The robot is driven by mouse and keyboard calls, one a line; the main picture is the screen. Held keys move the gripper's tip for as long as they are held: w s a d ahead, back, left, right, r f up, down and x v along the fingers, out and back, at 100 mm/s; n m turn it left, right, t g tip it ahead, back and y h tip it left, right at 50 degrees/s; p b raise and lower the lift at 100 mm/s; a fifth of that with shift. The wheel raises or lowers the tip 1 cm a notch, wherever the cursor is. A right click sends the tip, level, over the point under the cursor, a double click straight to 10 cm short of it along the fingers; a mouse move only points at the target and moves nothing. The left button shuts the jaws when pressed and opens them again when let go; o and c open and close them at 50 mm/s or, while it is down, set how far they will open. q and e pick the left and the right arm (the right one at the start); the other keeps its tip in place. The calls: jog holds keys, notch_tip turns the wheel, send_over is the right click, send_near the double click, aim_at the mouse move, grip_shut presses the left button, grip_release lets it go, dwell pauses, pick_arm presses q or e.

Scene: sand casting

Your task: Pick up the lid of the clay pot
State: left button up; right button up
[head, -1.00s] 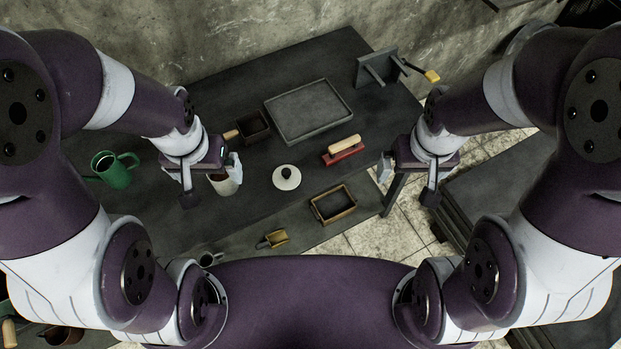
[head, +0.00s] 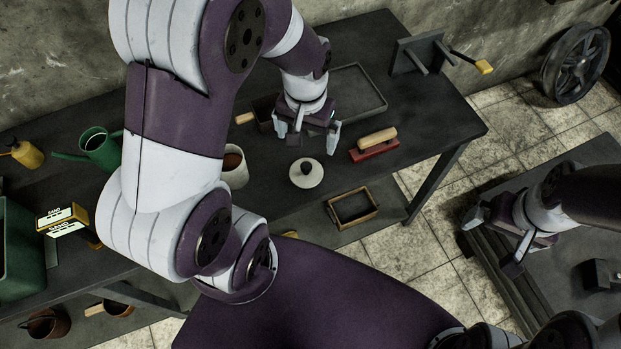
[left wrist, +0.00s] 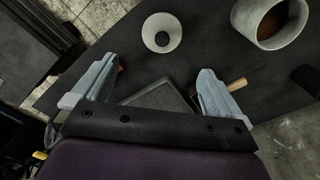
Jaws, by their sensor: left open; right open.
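The lid (head: 306,174) is a white disc with a dark knob, lying on the dark table beside the clay pot. It also shows in the left wrist view (left wrist: 161,33). The clay pot (head: 236,176) is pale with brown contents, partly hidden by my left arm; it shows in the left wrist view too (left wrist: 264,37). My left gripper (head: 306,143) is open and empty, on the far side of the lid and apart from it. Its fingers (left wrist: 155,75) point toward the lid side. My right gripper (head: 491,240) is open and empty, off the table at the right.
A red block with a wooden handle (head: 374,150) lies right of the lid. A wooden frame (head: 352,222) sits on a lower shelf. A grey tray (head: 380,98) is behind my left gripper. A green can (head: 97,148) stands at left. Bare table surrounds the lid.

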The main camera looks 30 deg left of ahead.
aim_at(306, 166)
pick_arm(q)
jog(key=f, duration=0.9)
jog(key=f+b, duration=0.1)
jog(key=f, duration=0.3)
jog(key=shift+w+a+f, duration=0.15)
jog(key=shift+a+f, duration=0.1)
jog(key=shift+f, duration=0.05)
jog(key=c, duration=0.9)
jog(key=shift+r, duration=0.15)
